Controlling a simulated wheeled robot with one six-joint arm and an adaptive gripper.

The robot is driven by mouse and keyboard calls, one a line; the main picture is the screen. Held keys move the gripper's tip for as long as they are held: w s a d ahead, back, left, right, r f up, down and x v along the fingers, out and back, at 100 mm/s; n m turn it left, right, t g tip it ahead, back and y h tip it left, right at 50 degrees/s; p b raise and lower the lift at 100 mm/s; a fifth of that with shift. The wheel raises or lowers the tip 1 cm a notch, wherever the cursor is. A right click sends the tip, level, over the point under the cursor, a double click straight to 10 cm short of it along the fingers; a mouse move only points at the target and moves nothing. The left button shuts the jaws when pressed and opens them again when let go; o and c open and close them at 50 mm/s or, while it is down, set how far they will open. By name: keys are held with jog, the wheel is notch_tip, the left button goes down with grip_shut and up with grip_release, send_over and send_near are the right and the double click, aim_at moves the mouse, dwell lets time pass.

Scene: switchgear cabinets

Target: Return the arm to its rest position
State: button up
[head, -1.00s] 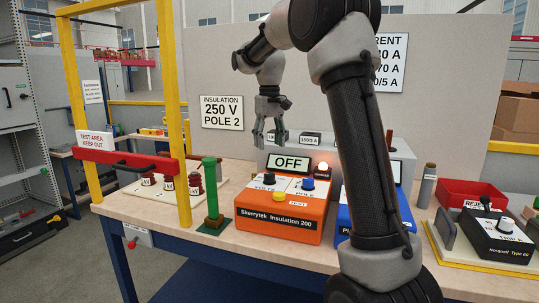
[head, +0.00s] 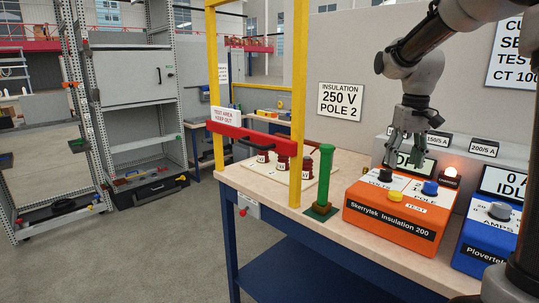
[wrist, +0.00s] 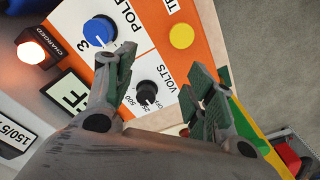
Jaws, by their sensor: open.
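My gripper (head: 405,150) hangs fingers-down above the orange insulation tester (head: 388,228), near its display, in the head view. In the wrist view my gripper (wrist: 165,95) has its two green-padded fingers spread apart with nothing between them. Beyond them lie the tester's black volts knob (wrist: 150,93), blue pole knob (wrist: 100,32) and yellow button (wrist: 181,36). My arm enters from the upper right of the head view. The tester's display is partly hidden by the gripper.
A lit charged lamp (head: 450,172) stands behind the tester. A green post (head: 325,175) and a yellow frame with a red bar (head: 253,140) stand to the left. A blue unit (head: 490,240) is at right. The floor at left (head: 130,250) is clear.

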jog(key=s+a+t, duration=0.1)
jog(key=s+t, duration=0.3)
jog(key=s, duration=2)
jog(key=shift+s, duration=0.3)
